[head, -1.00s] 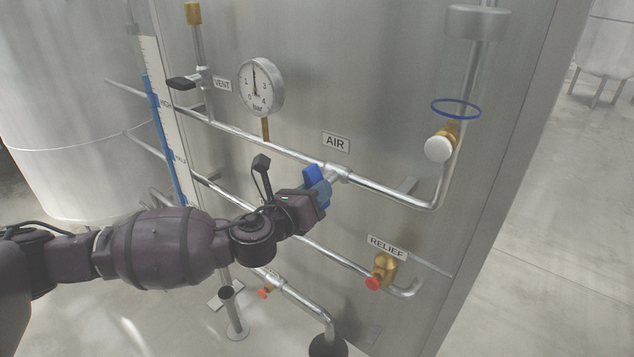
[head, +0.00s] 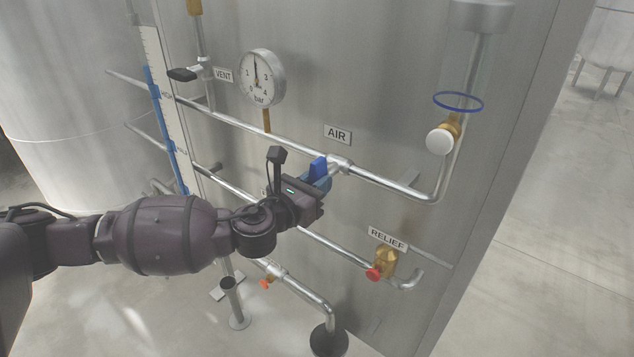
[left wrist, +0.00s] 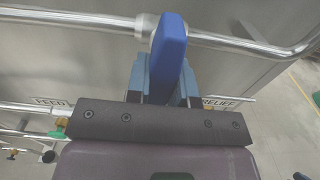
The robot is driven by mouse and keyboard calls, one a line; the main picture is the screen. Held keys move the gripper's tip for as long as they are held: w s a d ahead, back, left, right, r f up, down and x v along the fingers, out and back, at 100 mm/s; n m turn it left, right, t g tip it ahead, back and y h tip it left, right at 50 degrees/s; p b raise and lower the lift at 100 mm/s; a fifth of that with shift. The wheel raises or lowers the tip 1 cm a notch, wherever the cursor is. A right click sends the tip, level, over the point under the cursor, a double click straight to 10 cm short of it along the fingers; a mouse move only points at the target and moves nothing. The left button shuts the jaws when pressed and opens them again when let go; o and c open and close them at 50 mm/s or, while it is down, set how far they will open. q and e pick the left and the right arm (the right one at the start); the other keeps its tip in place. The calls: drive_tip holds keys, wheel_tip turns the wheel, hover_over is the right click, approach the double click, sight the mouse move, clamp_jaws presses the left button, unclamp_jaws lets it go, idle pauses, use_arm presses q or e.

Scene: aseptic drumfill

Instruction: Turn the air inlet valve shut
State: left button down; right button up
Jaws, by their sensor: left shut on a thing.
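The air inlet valve sits on the upper steel pipe just below the AIR label (head: 338,135). Its blue handle (head: 318,168) sticks out towards me. My left gripper (head: 316,182) is at the handle, shut on it. In the left wrist view the blue handle (left wrist: 171,45) stands between the two light-blue fingers of my left gripper (left wrist: 163,78), in front of the pipe. The valve body is partly hidden behind the handle and fingers. My right gripper is in no view.
A pressure gauge (head: 261,78) and a black-handled vent valve (head: 184,74) are up and left. A relief valve with a red cap (head: 374,274) is below right. A white-knobbed brass fitting (head: 440,140) is at right. Pipes run close to the panel.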

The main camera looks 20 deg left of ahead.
use_arm(q)
drive_tip(key=c, duration=1)
unclamp_jaws()
drive_tip(key=b+v, duration=0.2)
drive_tip(key=v, duration=0.8)
drive_tip(key=shift+s, duration=0.4)
drive_tip(key=shift+a, duration=0.15)
